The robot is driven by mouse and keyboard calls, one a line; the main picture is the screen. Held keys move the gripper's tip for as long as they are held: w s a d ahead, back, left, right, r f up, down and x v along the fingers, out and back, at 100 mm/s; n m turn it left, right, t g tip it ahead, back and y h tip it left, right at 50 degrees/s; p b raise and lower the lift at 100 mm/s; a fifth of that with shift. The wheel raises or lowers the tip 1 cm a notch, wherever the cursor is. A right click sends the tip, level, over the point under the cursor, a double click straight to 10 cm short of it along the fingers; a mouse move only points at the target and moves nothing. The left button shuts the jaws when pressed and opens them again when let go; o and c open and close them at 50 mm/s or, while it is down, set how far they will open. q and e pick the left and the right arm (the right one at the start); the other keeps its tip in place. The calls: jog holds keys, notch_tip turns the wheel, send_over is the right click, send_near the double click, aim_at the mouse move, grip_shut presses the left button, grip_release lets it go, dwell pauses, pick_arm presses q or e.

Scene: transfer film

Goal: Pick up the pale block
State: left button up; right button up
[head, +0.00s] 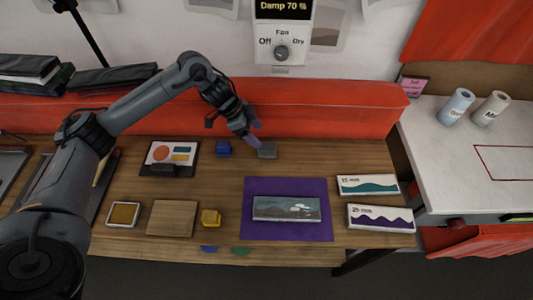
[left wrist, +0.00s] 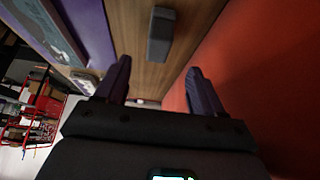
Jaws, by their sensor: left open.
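A grey block (head: 267,151), the palest of the loose blocks, lies on the wooden table near its back edge. My left gripper (head: 255,141) is open and empty, with purple fingertips close to this block, just to its upper left in the head view. In the left wrist view the grey block (left wrist: 160,34) lies beyond the gap between the two spread fingers (left wrist: 158,72), apart from both. My right gripper is not in view.
A blue block (head: 223,149) stands left of the grey one, and a yellow block (head: 211,218) is nearer the front. A red padded barrier (head: 310,108) runs close behind. A purple mat (head: 259,229) bears a painted panel (head: 286,216). Wood around the grey block is clear.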

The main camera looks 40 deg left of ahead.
aim_at(266, 145)
pick_arm(q)
jog(key=x, duration=0.4)
jog(key=shift+d+f, duration=0.15)
jog(key=shift+d, duration=0.1)
jog(key=shift+w+d+f+b, duration=0.2)
jog(key=shift+f+b, duration=0.2)
jog(key=shift+f, duration=0.25)
jog(key=x, duration=0.4)
jog(key=shift+f+b, duration=0.1)
jog(key=shift+b, duration=0.25)
